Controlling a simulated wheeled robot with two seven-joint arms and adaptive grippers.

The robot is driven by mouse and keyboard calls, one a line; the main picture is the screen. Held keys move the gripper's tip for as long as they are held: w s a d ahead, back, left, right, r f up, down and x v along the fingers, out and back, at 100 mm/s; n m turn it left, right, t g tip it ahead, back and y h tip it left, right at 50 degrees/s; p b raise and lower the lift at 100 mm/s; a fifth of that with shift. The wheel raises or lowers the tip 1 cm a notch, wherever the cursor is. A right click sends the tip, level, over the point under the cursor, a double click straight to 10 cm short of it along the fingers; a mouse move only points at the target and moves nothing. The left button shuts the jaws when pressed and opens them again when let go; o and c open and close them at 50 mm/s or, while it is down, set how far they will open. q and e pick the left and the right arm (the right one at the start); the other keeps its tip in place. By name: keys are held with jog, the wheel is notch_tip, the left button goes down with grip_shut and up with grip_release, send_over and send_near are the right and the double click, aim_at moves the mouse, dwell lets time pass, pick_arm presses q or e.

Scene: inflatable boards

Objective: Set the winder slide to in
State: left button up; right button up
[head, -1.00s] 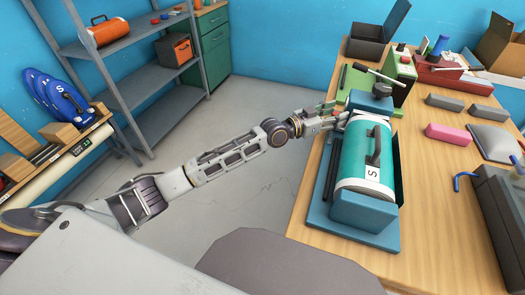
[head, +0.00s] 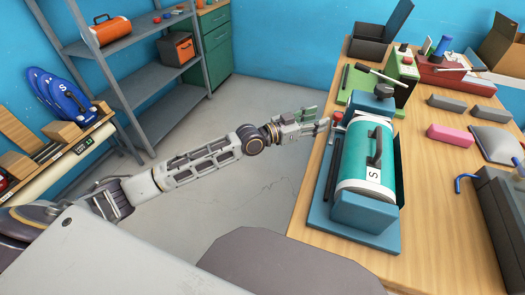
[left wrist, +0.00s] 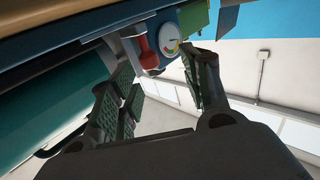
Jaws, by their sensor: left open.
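The winder (head: 368,222) is a blue-framed machine at the table's left edge, with a teal roll (head: 362,150) marked S in it. A small red-tipped part (head: 337,117) sticks out at its far left side; I cannot tell for sure whether it is the slide. In the left wrist view a red handle (left wrist: 148,48) shows beside a round dial (left wrist: 170,45), beyond the fingers. My left gripper (head: 322,119) is open and empty, just left of the red part and apparently apart from it. It also shows in the left wrist view (left wrist: 160,80). My right gripper is out of view.
A green device (head: 402,68) and a red device (head: 445,70) stand behind the winder. Grey and pink blocks (head: 450,135) lie to its right. The floor (head: 255,100) left of the table is clear. A shelf rack (head: 150,75) stands at the back left.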

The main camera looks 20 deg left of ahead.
pick_arm(q)
jog(key=shift+v, duration=2.85)
jog(key=w+a+f+n+y+p, duration=0.2)
jog(key=a+f+y+p, duration=0.2)
jog(key=a+f, duration=0.3)
jog(key=w+a+f+n+y+p, duration=0.2)
jog(key=a+f, duration=0.5)
jog(key=f, duration=0.8)
jog(key=shift+w+y+p, duration=0.2)
jog(key=shift+y+p, duration=0.7)
jog(key=shift+p, duration=0.2)
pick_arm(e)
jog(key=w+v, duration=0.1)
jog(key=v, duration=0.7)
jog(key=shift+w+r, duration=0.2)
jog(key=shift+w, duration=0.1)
pick_arm(q)
jog(key=shift+f, duration=0.1)
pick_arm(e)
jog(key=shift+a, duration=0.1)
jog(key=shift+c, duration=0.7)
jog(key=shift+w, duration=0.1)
